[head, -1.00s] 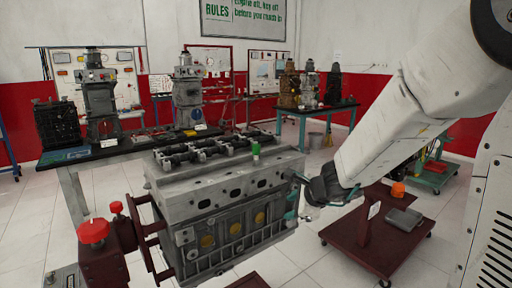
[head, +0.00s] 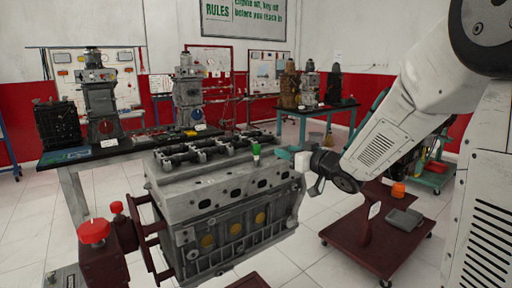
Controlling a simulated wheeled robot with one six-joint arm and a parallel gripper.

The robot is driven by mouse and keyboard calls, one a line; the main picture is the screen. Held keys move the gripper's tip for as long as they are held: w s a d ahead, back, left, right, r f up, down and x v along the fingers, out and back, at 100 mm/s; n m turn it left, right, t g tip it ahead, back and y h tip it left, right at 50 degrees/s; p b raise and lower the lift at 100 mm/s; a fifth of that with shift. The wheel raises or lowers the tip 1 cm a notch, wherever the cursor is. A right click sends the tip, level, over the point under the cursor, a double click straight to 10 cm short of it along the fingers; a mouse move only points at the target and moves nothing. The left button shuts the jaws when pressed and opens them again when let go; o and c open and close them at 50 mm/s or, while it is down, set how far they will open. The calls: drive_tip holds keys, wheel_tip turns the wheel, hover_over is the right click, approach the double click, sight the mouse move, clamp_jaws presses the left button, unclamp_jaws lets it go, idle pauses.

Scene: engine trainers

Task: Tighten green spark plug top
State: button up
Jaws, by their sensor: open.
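The green spark plug top (head: 256,149) is a small green cap with a pale lower part. It stands upright on the top of the grey engine block (head: 225,183), near the right end of the dark camshaft parts. My gripper (head: 280,154) has teal fingers and is at the right end of the block, just right of the green top and at about its height in the head view. The gripper is open and apart from the green top. Its fingers are small in view, and the exact gap in depth cannot be told.
A red-knobbed stand (head: 94,232) holds the block at front left. A dark red cart (head: 365,238) with an orange item (head: 398,190) stands at right. A bench (head: 75,155) with engine parts is behind the block, and another blue-legged table (head: 318,110) stands farther back.

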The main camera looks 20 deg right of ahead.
sight(256, 145)
drive_tip(key=w+a+n+y, duration=0.1)
drive_tip(key=a, duration=0.2)
drive_tip(key=w+a+r+n+g+y, duration=0.1)
drive_tip(key=w+a, duration=0.1)
drive_tip(key=a, duration=0.1)
drive_tip(key=w+a+n+y, duration=0.1)
drive_tip(key=a+y, duration=0.1)
drive_tip(key=a, duration=0.1)
drive_tip(key=shift+w+r, duration=0.15)
drive_tip(key=shift+w, duration=0.1)
clamp_jaws()
